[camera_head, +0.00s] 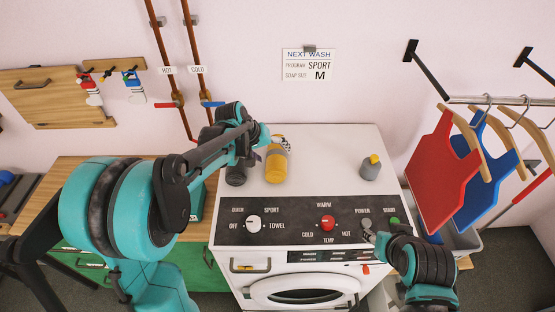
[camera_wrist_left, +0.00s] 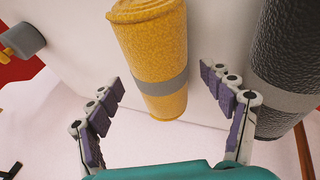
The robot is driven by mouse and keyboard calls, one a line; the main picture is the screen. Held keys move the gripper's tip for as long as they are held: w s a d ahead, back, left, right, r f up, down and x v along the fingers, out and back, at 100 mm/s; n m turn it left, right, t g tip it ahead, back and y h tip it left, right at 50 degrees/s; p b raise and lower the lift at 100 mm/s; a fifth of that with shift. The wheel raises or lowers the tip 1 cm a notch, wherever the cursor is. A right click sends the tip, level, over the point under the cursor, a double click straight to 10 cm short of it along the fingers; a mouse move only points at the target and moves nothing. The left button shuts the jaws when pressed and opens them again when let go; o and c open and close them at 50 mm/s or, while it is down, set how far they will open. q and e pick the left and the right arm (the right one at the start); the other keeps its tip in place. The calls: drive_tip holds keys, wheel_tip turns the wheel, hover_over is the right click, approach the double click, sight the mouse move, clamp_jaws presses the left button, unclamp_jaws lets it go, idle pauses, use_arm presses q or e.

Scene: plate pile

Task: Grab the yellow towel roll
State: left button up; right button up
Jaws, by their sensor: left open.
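The yellow towel roll (camera_head: 277,168) stands upright on top of the white washing machine, with a grey band around it. In the left wrist view the yellow roll (camera_wrist_left: 150,45) lies ahead, between the lines of my two open fingers. My left gripper (camera_head: 279,142) is at the roll's far side, close to its upper part. In the left wrist view the left gripper (camera_wrist_left: 160,82) has its fingers spread wide on either side of the roll's grey band, with visible gaps. My right gripper (camera_head: 372,232) is low by the machine's control panel, mostly hidden by its own arm.
A dark roll (camera_head: 236,174) stands just left of the yellow one; this dark roll (camera_wrist_left: 292,60) is close beside a left finger. The white machine top (camera_head: 330,150) between is clear.

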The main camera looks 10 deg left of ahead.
use_arm(q)
drive_tip(key=shift+x, duration=0.85)
drive_tip(key=shift+c, duration=1.2)
drive_tip(key=c, duration=1.1)
drive_tip(key=shift+c, duration=0.2)
drive_tip(key=shift+r, duration=0.1)
